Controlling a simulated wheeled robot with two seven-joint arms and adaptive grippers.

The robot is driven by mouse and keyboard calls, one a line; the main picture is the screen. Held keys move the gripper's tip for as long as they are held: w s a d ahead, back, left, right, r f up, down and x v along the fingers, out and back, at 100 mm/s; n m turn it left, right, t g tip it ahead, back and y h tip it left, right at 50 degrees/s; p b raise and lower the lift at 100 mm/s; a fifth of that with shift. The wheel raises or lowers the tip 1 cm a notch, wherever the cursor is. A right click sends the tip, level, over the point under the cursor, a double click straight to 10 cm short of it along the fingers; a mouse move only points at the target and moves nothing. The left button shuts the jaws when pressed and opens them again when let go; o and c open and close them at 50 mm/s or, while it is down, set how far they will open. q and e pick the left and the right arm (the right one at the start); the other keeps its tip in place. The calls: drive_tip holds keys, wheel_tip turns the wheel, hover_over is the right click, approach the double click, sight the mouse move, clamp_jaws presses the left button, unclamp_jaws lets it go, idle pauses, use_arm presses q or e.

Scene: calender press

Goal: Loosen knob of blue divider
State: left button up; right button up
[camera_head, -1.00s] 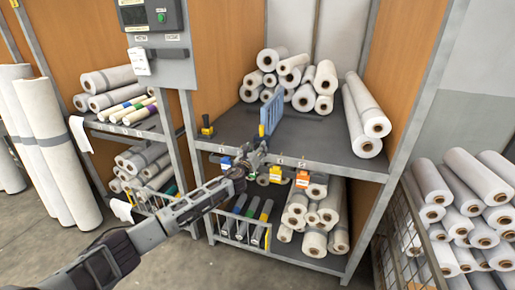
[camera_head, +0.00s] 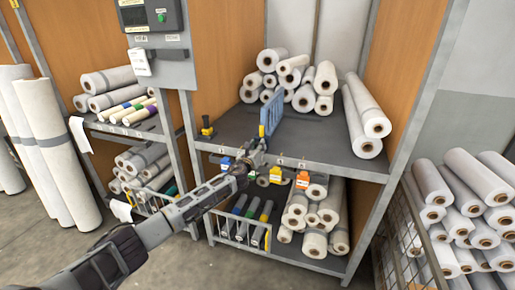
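The blue divider (camera_head: 271,114) stands upright on the dark shelf (camera_head: 235,125), near its front edge. A small yellow part shows at the divider's lower front corner. My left gripper (camera_head: 259,148) is at the shelf's front edge, just below the divider. The knob of the divider is not clearly visible; the gripper covers that area. The fingers are too small and cluttered to tell whether they are open or shut, or touch anything. My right gripper is out of view.
White rolls (camera_head: 290,72) lie on the shelf behind and right of the divider. Blue, yellow and orange clamps (camera_head: 302,180) sit along the front edge beside the gripper. A black-and-yellow knob-like part (camera_head: 206,126) stands at left.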

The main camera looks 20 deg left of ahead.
use_arm(q)
drive_tip(key=c, duration=0.3)
